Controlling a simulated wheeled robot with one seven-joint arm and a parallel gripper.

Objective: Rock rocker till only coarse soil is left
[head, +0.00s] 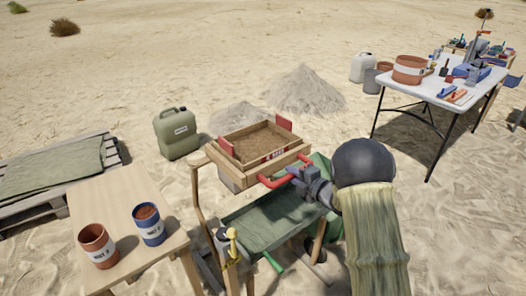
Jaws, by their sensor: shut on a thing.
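The rocker's wooden box (224,163) sits on a wooden frame in the middle of the head view. Brown soil (262,141) covers its bottom; I cannot tell how coarse it is. Red pieces stand on its sides, and a red handle (268,182) sticks out at its near side. My gripper (294,175) is at this handle, shut on it; the fingertips are small and partly hidden. A green sloping tray (265,218) lies below the box, partly covered by my arm.
A wooden table (130,213) at left holds a red-brown bucket (98,247) and a blue-banded bucket (149,225). A green canister (177,134) stands behind the rocker. Grey soil heaps (305,92) lie beyond. A white table (440,88) with tools stands at right.

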